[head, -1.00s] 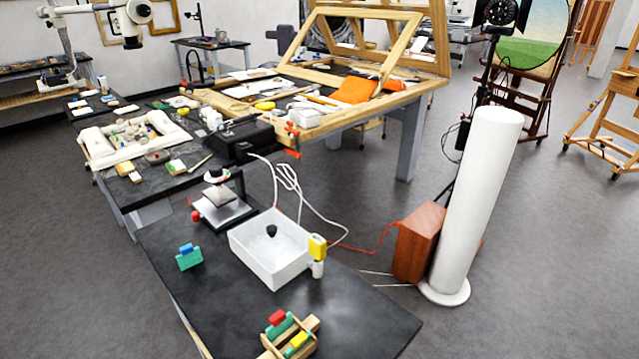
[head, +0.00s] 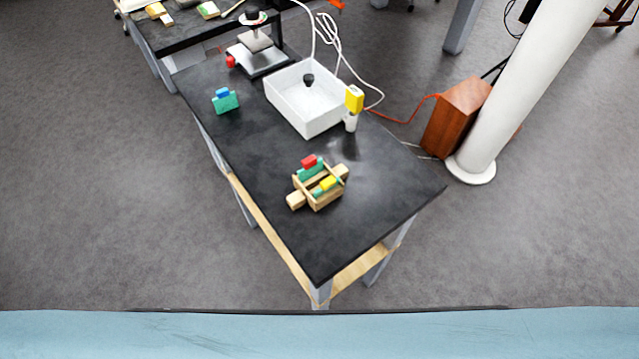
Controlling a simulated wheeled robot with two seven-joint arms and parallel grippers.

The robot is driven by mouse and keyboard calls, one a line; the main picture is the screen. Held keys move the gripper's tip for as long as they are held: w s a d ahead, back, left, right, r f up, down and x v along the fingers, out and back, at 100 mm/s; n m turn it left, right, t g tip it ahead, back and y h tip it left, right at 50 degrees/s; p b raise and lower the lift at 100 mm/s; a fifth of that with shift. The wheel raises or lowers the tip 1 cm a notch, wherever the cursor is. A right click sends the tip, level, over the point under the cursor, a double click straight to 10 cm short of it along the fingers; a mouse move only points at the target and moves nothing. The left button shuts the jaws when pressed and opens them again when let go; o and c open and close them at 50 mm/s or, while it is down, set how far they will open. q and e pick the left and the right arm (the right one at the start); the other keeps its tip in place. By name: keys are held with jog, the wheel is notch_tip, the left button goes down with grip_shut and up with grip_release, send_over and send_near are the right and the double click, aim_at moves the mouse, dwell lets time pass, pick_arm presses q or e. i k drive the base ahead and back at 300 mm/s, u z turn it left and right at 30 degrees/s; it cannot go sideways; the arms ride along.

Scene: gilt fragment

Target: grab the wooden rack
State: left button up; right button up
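The wooden rack (head: 323,195) stands on the black tabletop (head: 375,205), toward its near end. It is a light wood frame with a block sticking out on each side. It holds a green piece with a red top (head: 310,165) and a green piece with a yellow top (head: 327,184). Neither of my grippers shows in the head view.
A white basin (head: 305,105) and a white and yellow bottle-like item (head: 353,105) stand behind the rack. A green block with a blue top (head: 225,100) is at the left. A white column (head: 510,90) and brown box (head: 457,118) stand right. Floor left of the table is clear.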

aim_at(305, 194)
jog(key=z, duration=1.25)
jog(key=k, duration=1.4)
jog(key=u, duration=0.65)
jog(key=i, duration=1)
